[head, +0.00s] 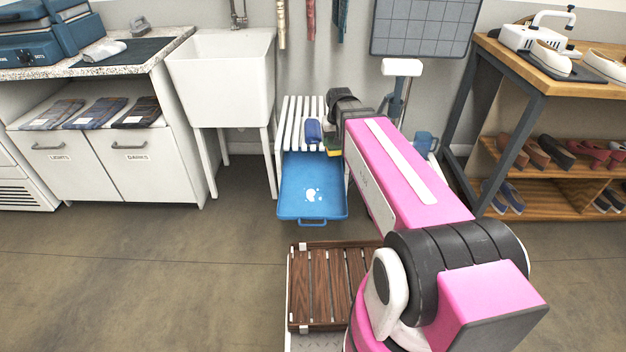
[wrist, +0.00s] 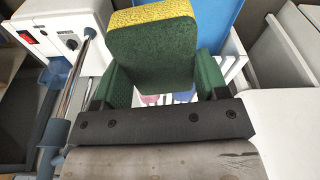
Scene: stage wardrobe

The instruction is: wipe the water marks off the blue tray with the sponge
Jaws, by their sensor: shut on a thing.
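The blue tray (head: 291,196) lies on the front of a white slatted rack, its handle toward me. White water marks (head: 313,195) show near its middle. My gripper (wrist: 157,78) is shut on the sponge (wrist: 150,50), which is green with a yellow layer. In the head view the sponge (head: 333,151) shows small beside the tray's back right corner, partly behind my arm. It looks held above the rack; its exact height is unclear. Part of the blue tray (wrist: 217,18) shows behind the sponge in the wrist view. My arm covers the area right of the tray.
A blue object (head: 313,131) lies on the rack's white slats (head: 290,115) behind the tray. A white sink (head: 222,80) stands to the left. A white machine with a red switch (wrist: 62,30) is close by in the wrist view. A wooden shoe shelf (head: 545,150) stands right. Floor left of the tray is clear.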

